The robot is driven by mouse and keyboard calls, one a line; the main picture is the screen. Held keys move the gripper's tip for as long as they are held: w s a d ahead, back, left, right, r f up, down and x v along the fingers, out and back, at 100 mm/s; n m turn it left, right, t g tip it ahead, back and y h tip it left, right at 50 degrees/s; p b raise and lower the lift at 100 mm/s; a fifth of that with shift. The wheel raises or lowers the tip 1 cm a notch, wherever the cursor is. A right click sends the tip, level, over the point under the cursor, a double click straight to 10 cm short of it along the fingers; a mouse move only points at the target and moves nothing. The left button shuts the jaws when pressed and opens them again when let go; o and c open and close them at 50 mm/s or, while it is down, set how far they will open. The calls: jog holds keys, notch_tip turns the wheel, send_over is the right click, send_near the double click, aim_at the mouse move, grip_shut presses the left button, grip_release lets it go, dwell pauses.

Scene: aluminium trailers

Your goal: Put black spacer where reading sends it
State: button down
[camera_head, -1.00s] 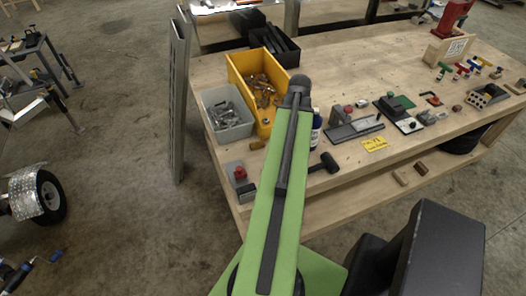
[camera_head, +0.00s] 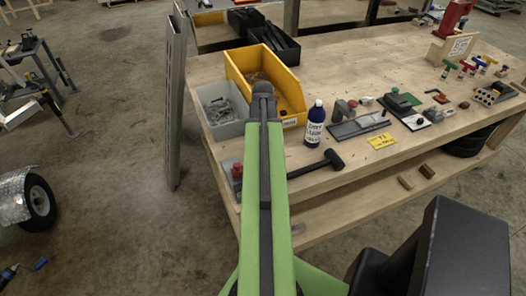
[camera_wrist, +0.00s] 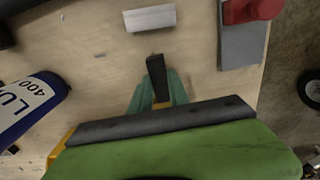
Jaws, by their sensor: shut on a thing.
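My gripper (camera_wrist: 158,98) shows in the wrist view with teal jaws shut around a small dark upright piece, which looks like the black spacer (camera_wrist: 156,70). The gripper is above the wooden bench; its exact height I cannot tell. In the head view my own arm hides the gripper and the piece. The arm's dark end overlaps the front of the yellow bin (camera_head: 239,63) and the right side of the grey bin (camera_head: 238,129). A measuring fixture with a flat grey plate (camera_head: 358,127) stands on the bench beside a yellow label (camera_head: 381,141). I cannot make out a reading.
A blue and white bottle (camera_head: 315,124) stands right of my arm, with a black mallet (camera_head: 325,163) in front. A red-topped grey box (camera_wrist: 241,45) sits near the bench edge. A pale block (camera_wrist: 150,18) lies ahead. Black bins (camera_head: 275,42) stand behind.

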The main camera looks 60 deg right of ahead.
jog(key=shift+f, duration=0.85)
jog(key=c, duration=1.2)
grip_release()
jog(key=shift+r, duration=0.1)
jog(key=shift+c, duration=0.2)
jog(key=shift+r, duration=0.1)
notch_tip(320, 180, up, 12)
jog(key=p, duration=1.2)
